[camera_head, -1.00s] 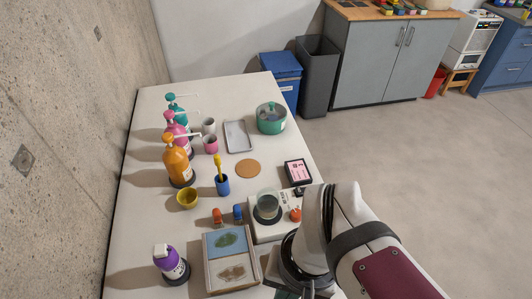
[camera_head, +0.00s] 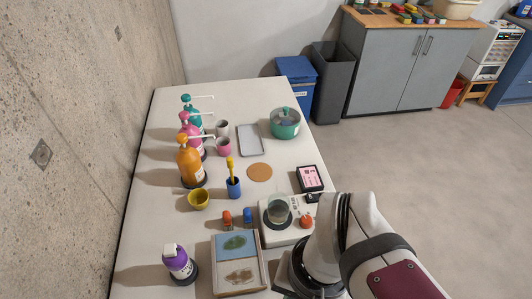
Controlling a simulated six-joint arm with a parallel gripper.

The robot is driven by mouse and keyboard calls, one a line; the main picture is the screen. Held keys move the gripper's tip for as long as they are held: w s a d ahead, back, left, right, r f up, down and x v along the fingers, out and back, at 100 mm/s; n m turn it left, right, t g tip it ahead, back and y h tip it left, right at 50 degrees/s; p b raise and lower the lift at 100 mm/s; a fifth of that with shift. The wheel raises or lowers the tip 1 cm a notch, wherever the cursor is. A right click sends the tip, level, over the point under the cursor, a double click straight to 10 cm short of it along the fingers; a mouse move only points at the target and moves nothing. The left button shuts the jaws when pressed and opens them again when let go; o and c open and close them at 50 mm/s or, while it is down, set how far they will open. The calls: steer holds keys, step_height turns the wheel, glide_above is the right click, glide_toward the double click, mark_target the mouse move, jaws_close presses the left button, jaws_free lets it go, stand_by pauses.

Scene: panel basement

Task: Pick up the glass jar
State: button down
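A clear, glassy cylinder (camera_head: 278,209), which looks like the glass jar, stands upright on a dark round disc on top of a white device (camera_head: 265,232). My arm comes in from the lower right, just right of the device. My gripper (camera_head: 303,292) is only partly in view at the bottom edge, below and right of the jar and apart from it. Its fingers are mostly cut off or hidden, so I cannot tell whether it is open.
A red knob-like object (camera_head: 306,221) sits right of the jar. A framed picture tray (camera_head: 239,285), small red (camera_head: 227,217) and blue (camera_head: 248,214) items, a yellow bowl (camera_head: 199,201) and a blue cup (camera_head: 234,189) stand nearby. Pump bottles (camera_head: 190,165) line the left side.

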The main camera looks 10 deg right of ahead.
jaws_free()
steer(key=n+t+h, duration=0.3)
steer(key=n+t, duration=0.2)
steer(key=t, duration=0.4)
glide_toward(277, 203)
steer(key=x, duration=0.4)
steer(key=shift+w+d+f, duration=0.1)
steer(key=shift+d+f, duration=0.05)
steer(key=shift+f, duration=0.1)
steer(key=x, duration=0.4)
steer(key=shift+w+f, duration=0.2)
steer(key=shift+w, duration=0.15)
